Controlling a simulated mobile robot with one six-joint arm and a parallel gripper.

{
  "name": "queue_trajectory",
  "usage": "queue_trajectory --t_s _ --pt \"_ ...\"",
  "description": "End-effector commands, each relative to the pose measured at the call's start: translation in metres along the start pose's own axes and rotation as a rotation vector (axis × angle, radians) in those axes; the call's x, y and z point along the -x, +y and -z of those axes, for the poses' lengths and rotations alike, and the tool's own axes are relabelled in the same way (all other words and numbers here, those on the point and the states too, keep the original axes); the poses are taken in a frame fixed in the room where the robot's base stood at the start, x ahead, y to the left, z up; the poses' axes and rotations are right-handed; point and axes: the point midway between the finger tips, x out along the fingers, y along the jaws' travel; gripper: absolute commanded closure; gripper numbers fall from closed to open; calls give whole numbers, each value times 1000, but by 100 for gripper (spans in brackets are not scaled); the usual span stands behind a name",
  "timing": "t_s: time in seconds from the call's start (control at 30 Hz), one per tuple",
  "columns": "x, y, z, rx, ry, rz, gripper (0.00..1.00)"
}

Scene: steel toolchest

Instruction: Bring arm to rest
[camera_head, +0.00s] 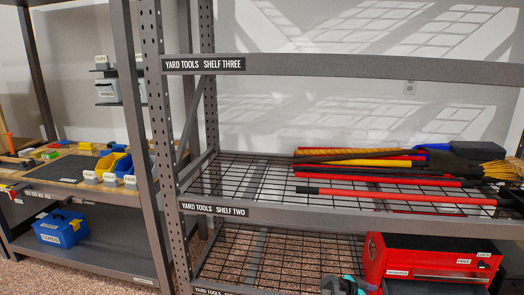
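My gripper is not in view. A small grey and teal part shows at the bottom edge, in front of the lower shelf. It looks like a piece of my arm, but too little shows to tell its pose. The red steel toolchest (420,258) stands at the lower right on the lower level of the rack, with labels on its front and a dark top. Its lower part is cut off by the frame.
The metal rack's middle shelf (235,185) holds long-handled yard tools (400,197) on its right; its left is bare. An upper beam (340,67) crosses above. At left, a workbench (65,175) carries bins, with a blue toolbox (62,228) below.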

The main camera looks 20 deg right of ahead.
Motion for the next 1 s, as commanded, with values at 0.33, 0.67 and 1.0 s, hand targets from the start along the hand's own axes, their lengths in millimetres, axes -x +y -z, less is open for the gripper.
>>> queue_trajectory --t_s 0.33,0.67,1.0 --pt "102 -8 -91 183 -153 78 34" --pt "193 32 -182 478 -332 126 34" --pt "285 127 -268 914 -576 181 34"
